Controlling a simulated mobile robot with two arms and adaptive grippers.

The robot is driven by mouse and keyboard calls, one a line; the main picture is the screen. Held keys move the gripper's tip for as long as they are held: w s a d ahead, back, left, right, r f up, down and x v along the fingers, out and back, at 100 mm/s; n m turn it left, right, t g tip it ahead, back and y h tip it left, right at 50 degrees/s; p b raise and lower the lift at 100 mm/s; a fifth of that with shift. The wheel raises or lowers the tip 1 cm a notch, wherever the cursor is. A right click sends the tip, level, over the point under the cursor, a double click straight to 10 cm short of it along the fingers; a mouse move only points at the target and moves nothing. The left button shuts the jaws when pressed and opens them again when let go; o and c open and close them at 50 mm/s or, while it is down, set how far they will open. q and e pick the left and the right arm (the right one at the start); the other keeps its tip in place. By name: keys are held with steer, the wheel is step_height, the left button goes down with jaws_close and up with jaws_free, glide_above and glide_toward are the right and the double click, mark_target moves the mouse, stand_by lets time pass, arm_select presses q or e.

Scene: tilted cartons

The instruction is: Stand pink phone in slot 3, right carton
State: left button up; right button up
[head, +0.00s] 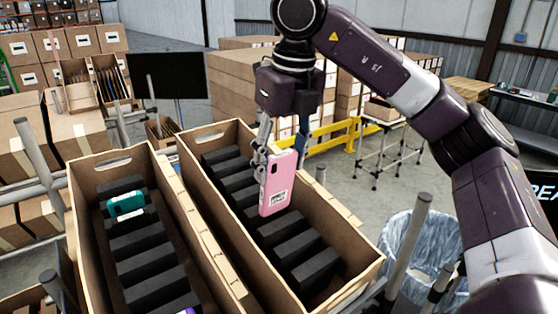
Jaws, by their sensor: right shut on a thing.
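The pink phone (278,184) is held upright, slightly tilted, over the right carton (353,267). My right gripper (262,172) is shut on the phone from above and hangs over the carton's middle. The right carton holds a row of black dividers with slots between them. The phone hides some of the middle dividers, and I cannot tell whether its lower end is inside a slot or above it. The left carton (84,216) stands beside it with similar dividers. My left gripper is not in view.
A teal phone (127,204) stands in the left carton near its far end. A purple item (187,311) shows at that carton's near end. A grey post (408,240) and a lined bin (425,240) stand to the right. Stacked boxes and a dark screen (167,75) are behind.

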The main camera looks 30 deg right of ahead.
mark_target(274, 211)
steer(key=shift+f+b, duration=0.35)
steer(key=shift+f, duration=0.3)
steer(key=shift+w+f+b, duration=0.15)
steer(key=shift+f+b, duration=0.25)
steer(key=shift+f, duration=0.25)
steer(key=shift+w+f+b, duration=0.15)
steer(key=shift+f+b, duration=0.25)
steer(key=shift+f, duration=0.2)
steer(key=shift+w+a+f+b, duration=0.1)
steer(key=shift+w+f+b, duration=0.15)
steer(key=shift+f+b, duration=0.9)
steer(key=shift+w+f+b, duration=0.2)
steer(key=shift+f+b, duration=0.45)
steer(key=shift+f, duration=0.85)
steer(key=shift+w+a+f+b, duration=0.1)
steer(key=shift+w+f+b, duration=0.15)
steer(key=shift+f+b, duration=0.9)
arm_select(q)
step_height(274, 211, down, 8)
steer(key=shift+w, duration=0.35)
arm_select(e)
steer(key=shift+f, duration=0.25)
steer(key=shift+s+f, duration=0.1)
steer(key=shift+f, duration=0.05)
